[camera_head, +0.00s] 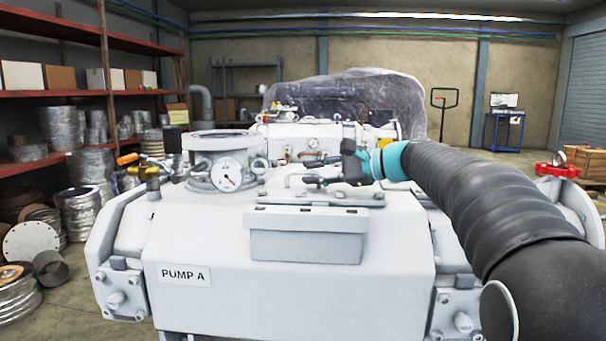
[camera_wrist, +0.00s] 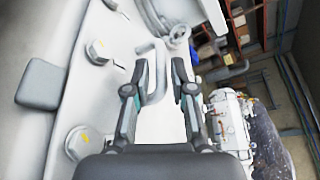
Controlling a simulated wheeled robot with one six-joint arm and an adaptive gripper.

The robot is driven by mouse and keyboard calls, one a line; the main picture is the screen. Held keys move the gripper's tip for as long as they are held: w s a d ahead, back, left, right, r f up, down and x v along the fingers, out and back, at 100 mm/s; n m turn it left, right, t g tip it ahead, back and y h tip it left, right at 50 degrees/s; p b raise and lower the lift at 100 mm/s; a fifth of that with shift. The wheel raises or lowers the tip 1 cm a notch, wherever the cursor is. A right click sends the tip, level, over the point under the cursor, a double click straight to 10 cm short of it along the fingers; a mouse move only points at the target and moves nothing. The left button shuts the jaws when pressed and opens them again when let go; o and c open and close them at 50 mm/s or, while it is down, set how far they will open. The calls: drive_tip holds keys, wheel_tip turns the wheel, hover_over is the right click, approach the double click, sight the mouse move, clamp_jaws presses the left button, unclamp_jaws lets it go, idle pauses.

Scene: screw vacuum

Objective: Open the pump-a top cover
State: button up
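Pump A (camera_head: 300,285) is a large white machine with a "PUMP A" label. The pale plate that looks like its top cover (camera_head: 350,212) lies flat and closed on top. A small bent bar handle (camera_head: 291,181) rises from it, just left of my gripper (camera_head: 326,165) in the head view. In the wrist view my gripper (camera_wrist: 160,65) has its two fingers apart, and the handle (camera_wrist: 158,78) appears in the gap between them. Whether a finger touches the handle cannot be told. The arm's wrist hides part of the cover's right side.
A round gauge (camera_head: 227,175) and a wide cylindrical port (camera_head: 220,142) stand left of the handle. Yellow and orange valves (camera_head: 145,171) are farther left. A plastic-wrapped machine (camera_head: 345,97) stands behind. Bolt heads (camera_wrist: 98,51) line the cover in the wrist view.

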drive_tip(key=shift+x, duration=1.5)
clamp_jaws()
drive_tip(key=shift+r, duration=0.1)
